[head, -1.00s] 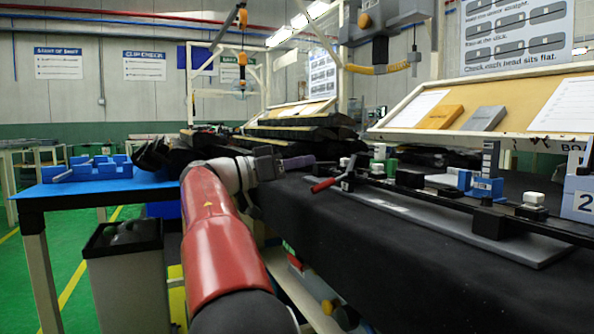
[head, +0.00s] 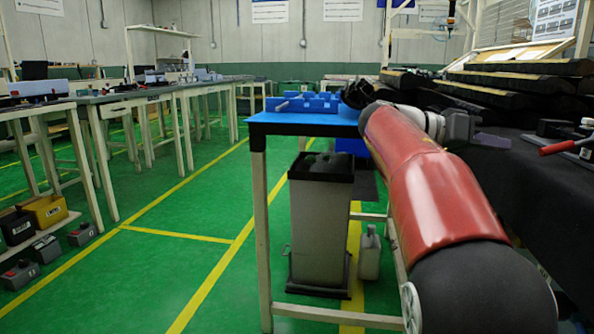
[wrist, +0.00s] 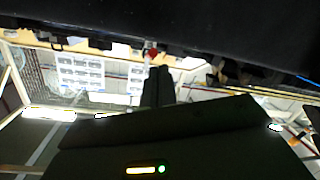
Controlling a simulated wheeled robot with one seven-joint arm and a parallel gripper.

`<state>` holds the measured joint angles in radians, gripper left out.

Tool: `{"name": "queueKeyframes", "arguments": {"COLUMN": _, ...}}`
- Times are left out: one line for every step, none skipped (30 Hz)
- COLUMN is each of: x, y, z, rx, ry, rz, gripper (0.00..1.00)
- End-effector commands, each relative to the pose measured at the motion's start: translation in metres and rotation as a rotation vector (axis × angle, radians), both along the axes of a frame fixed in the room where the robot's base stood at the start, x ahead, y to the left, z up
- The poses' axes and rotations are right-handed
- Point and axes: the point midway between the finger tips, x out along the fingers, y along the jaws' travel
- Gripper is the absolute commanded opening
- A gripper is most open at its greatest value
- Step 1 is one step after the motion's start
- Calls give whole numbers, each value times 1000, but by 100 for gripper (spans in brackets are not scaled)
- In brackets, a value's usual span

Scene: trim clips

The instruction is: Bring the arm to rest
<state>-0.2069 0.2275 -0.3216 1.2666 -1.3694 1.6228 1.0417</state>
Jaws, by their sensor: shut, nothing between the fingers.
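My red arm reaches forward from the lower right in the head view. My gripper (head: 492,141) is at its far end, over the black-covered bench (head: 490,190) on the right, and looks empty. In the wrist view the dark gripper fingers (wrist: 158,86) are together with nothing between them. The wrist view looks toward posters and lights, with a dark surface across its top.
A blue-topped table (head: 318,122) with blue trays (head: 310,103) stands left of the arm. Below it are a grey bin (head: 318,220) and a pale jug (head: 370,255). Long benches (head: 120,100) line the left. The green floor between is clear.

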Motion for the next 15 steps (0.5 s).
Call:
{"name": "queueKeyframes", "arguments": {"x": -17, "y": -5, "z": -11, "rx": 126, "ry": 64, "rz": 70, "gripper": 0}}
{"name": "queueKeyframes", "arguments": {"x": -25, "y": -4, "z": -23, "rx": 203, "ry": 105, "rz": 121, "gripper": 0}}
{"name": "queueKeyframes", "arguments": {"x": -35, "y": 0, "z": -40, "rx": 302, "ry": 158, "rz": 196, "gripper": 0}}
{"name": "queueKeyframes", "arguments": {"x": -43, "y": 5, "z": -53, "rx": 373, "ry": 195, "rz": 254, "gripper": 0}}
{"name": "queueKeyframes", "arguments": {"x": -52, "y": 12, "z": -66, "rx": 440, "ry": 227, "rz": 314, "gripper": 0}}
{"name": "queueKeyframes", "arguments": {"x": -63, "y": 24, "z": -82, "rx": 523, "ry": 266, "rz": 398, "gripper": 0}}
{"name": "queueKeyframes", "arguments": {"x": -73, "y": 34, "z": -95, "rx": 582, "ry": 292, "rz": 462, "gripper": 0}}
{"name": "queueKeyframes", "arguments": {"x": -83, "y": 46, "z": -107, "rx": 636, "ry": 315, "rz": 526, "gripper": 0}}
{"name": "queueKeyframes", "arguments": {"x": -96, "y": 63, "z": -121, "rx": 704, "ry": 340, "rz": 611, "gripper": 0}}
{"name": "queueKeyframes", "arguments": {"x": -107, "y": 76, "z": -132, "rx": 750, "ry": 357, "rz": 678, "gripper": 0}}
{"name": "queueKeyframes", "arguments": {"x": -117, "y": 90, "z": -143, "rx": 792, "ry": 368, "rz": 742, "gripper": 0}}
{"name": "queueKeyframes", "arguments": {"x": -131, "y": 109, "z": -156, "rx": 843, "ry": 379, "rz": 828, "gripper": 0}}
{"name": "queueKeyframes", "arguments": {"x": -142, "y": 123, "z": -166, "rx": 877, "ry": 386, "rz": 888, "gripper": 0}}
{"name": "queueKeyframes", "arguments": {"x": -151, "y": 137, "z": -175, "rx": 905, "ry": 388, "rz": 946, "gripper": 0}}
{"name": "queueKeyframes", "arguments": {"x": -164, "y": 153, "z": -186, "rx": 937, "ry": 389, "rz": 1015, "gripper": 0}}
